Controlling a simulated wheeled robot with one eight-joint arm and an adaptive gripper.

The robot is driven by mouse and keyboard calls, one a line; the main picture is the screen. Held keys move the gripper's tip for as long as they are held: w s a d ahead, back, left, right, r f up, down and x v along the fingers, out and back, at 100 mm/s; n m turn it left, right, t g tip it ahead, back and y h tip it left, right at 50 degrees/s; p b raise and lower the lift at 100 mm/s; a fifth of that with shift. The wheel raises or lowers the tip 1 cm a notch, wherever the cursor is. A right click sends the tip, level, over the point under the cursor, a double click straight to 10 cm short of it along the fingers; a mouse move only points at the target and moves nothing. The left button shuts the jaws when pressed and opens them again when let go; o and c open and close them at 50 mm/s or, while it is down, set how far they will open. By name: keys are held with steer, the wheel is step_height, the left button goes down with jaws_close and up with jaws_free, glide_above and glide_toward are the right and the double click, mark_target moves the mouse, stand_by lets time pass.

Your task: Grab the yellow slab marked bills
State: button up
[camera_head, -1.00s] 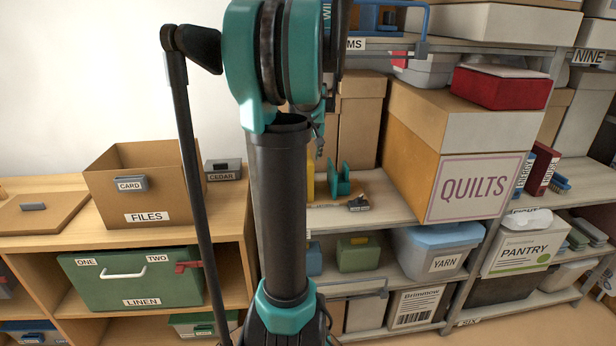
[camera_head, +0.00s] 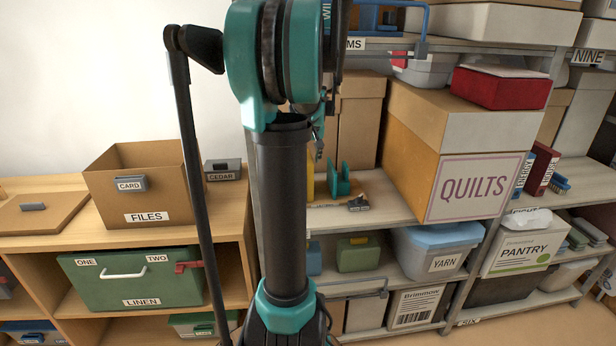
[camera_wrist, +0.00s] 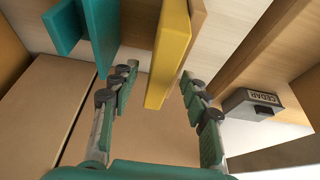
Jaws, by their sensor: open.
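The yellow slab (camera_wrist: 170,48) stands on edge in the wrist view, its lower end between the two fingers of my gripper (camera_wrist: 159,72). The fingers are open, one on each side, and a gap shows on both sides of the slab. No marking on the slab can be read. In the head view only a strip of the yellow slab (camera_head: 310,182) shows on the shelf beside my arm, which hides the rest. My gripper is mostly hidden behind the arm there.
A teal holder (camera_wrist: 97,38) stands close left of the slab; it also shows in the head view (camera_head: 342,182). The grey CEDAR box (camera_wrist: 262,106) lies to the right. The QUILTS box (camera_head: 470,188) stands right along the shelf. The FILES box (camera_head: 148,200) stands left.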

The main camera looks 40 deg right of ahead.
jaws_close()
stand_by(0.6)
